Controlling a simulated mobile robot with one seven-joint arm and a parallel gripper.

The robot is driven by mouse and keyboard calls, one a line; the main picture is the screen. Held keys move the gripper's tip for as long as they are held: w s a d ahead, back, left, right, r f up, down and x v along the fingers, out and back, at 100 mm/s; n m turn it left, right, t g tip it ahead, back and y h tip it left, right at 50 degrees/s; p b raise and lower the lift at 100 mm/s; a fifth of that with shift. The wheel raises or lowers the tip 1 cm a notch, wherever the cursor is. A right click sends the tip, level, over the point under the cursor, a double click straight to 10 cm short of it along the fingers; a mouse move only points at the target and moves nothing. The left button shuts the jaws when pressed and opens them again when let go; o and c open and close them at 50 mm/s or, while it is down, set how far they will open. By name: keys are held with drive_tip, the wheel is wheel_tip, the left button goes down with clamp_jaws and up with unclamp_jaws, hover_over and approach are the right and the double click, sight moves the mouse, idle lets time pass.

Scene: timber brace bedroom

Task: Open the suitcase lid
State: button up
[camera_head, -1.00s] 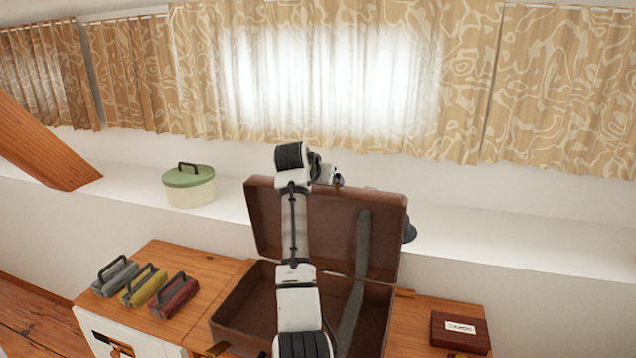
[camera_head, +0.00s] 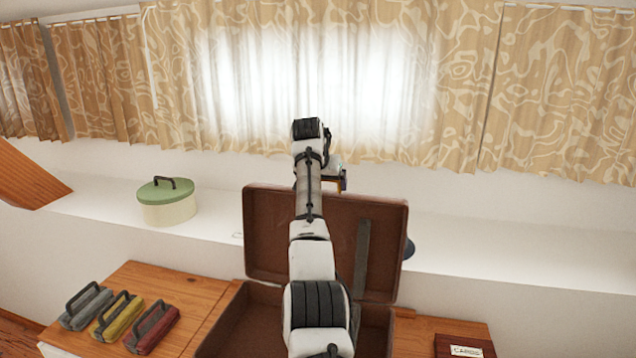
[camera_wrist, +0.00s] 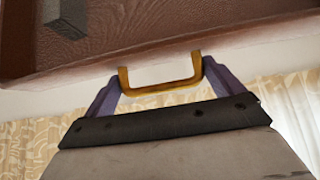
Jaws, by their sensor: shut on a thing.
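The brown suitcase stands on the wooden surface, with its lid (camera_head: 270,232) raised and standing steeply up behind the open base (camera_head: 232,325). A grey strap or stay (camera_head: 361,262) runs down the lid's inside. My gripper (camera_head: 338,182) is at the lid's upper edge, partly hidden behind my arm. In the wrist view my gripper (camera_wrist: 160,84) has its purple fingers at both sides of the golden handle (camera_wrist: 165,88), shut on it. The lid (camera_wrist: 150,35) fills the top of that view. My arm covers much of the base.
Grey (camera_head: 86,306), yellow (camera_head: 117,316) and red (camera_head: 152,327) handled cases lie on the wooden top at left. A green-lidded round box (camera_head: 167,202) stands on the white ledge (camera_head: 500,255). A dark red box (camera_head: 464,345) is at right. Curtains (camera_head: 560,90) hang behind.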

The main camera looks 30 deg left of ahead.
drive_tip(key=shift+w+r, duration=0.15)
drive_tip(key=shift+r, duration=0.3)
drive_tip(key=o, duration=1)
drive_tip(key=shift+o, duration=0.3)
drive_tip(key=shift+d, duration=0.2)
drive_tip(key=shift+f, duration=0.1)
drive_tip(key=shift+s+a, duration=0.1)
drive_tip(key=shift+s, duration=0.1)
drive_tip(key=shift+s+r+b, duration=0.2)
drive_tip(key=shift+r+b, duration=0.05)
drive_tip(key=shift+b, duration=0.2)
drive_tip(key=b+v, duration=0.4)
drive_tip(key=v, duration=0.9)
drive_tip(key=shift+d+r, duration=0.25)
